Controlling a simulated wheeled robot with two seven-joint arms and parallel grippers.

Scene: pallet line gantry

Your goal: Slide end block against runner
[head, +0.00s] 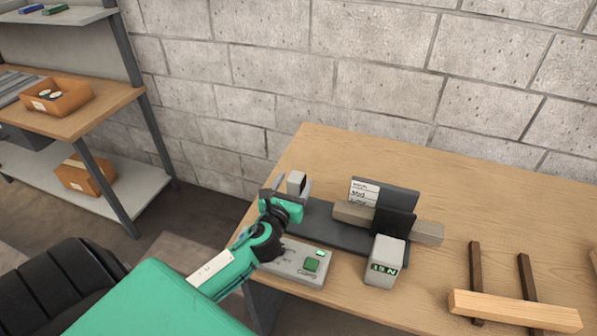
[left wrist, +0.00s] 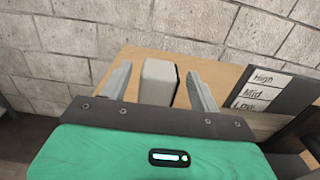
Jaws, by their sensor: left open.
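A small grey block (head: 297,182), which looks like the end block, stands at the left end of the dark base of a fixture (head: 340,236). A grey-brown wooden bar (head: 425,232), likely the runner, lies across the fixture to the right, apart from the block. My left gripper (head: 289,190) is open at the block. In the left wrist view the block (left wrist: 158,82) stands between the two spread fingers, with a gap visible on each side. The gripper body hides the block's lower part. My right gripper is not in view.
A dark panel labelled High, Mid, Low (head: 368,190) stands behind the bar. A force readout (head: 385,262) and a control box with a green button (head: 300,262) stand in front. A wooden assembly (head: 515,310) lies right. A shelf (head: 100,95) stands left.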

